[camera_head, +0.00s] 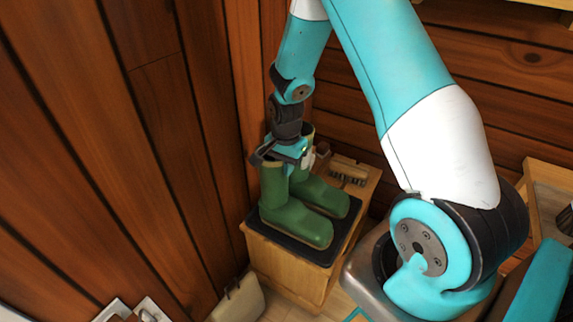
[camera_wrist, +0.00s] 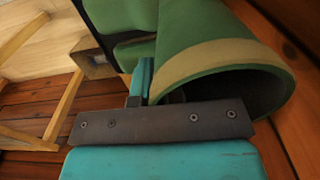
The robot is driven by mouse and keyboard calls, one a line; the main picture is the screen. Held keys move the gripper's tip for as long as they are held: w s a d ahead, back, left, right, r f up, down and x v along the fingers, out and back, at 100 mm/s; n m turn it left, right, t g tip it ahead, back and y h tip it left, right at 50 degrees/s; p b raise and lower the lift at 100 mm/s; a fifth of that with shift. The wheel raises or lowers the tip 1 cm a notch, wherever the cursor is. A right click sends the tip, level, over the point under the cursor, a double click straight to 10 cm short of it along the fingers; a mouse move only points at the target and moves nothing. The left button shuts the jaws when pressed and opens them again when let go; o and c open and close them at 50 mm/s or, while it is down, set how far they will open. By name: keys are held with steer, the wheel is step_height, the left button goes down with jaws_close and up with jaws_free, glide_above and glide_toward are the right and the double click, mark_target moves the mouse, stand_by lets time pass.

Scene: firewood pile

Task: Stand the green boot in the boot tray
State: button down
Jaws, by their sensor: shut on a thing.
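Two green boots with tan rims stand side by side on the dark boot tray (camera_head: 278,241) in the head view. The nearer green boot (camera_head: 296,220) looks upright, with its sole at the tray. The other green boot (camera_head: 325,196) stands just behind it. My gripper (camera_head: 288,157) is at the top of the nearer boot's shaft, shut on its rim. In the wrist view, the held boot's open top (camera_wrist: 215,60) fills the upper right, with a teal finger (camera_wrist: 143,80) against its wall. Whether the sole fully touches the tray cannot be told.
The tray lies on a wooden chest (camera_head: 275,272) close to the plank wall (camera_head: 150,150). Small wooden items (camera_head: 348,172) lie behind the boots. A pale bag-like object (camera_head: 238,298) stands on the floor in front. A wooden frame (camera_wrist: 45,125) shows in the wrist view.

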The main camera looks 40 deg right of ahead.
steer(key=shift+f+b, duration=0.3)
steer(key=shift+f, duration=0.2)
steer(key=c, duration=1.2)
jaws_free()
steer(key=shift+o, duration=0.2)
step_height(320, 180, up, 18)
steer(key=p, duration=0.3)
steer(key=s+a+r+n+y, duration=0.1)
steer(key=s+a+r+n, duration=0.35)
steer(key=a, duration=0.25)
steer(key=s+a+r+n+y, duration=0.1)
steer(key=s+a+r+n, duration=0.25)
steer(key=a+n, duration=0.3)
steer(key=s+a+r+n+y, duration=0.1)
steer(key=s+a+n, duration=0.35)
steer(key=s, duration=0.25)
steer(key=s+a+r+n+y, duration=0.1)
steer(key=s+a+r+n, duration=0.1)
steer(key=s+a+n, duration=0.3)
step_height(320, 180, up, 16)
steer(key=s+p, duration=0.2)
steer(key=p, duration=1.4)
steer(key=shift+d+f, duration=0.15)
steer(key=shift+d, duration=0.2)
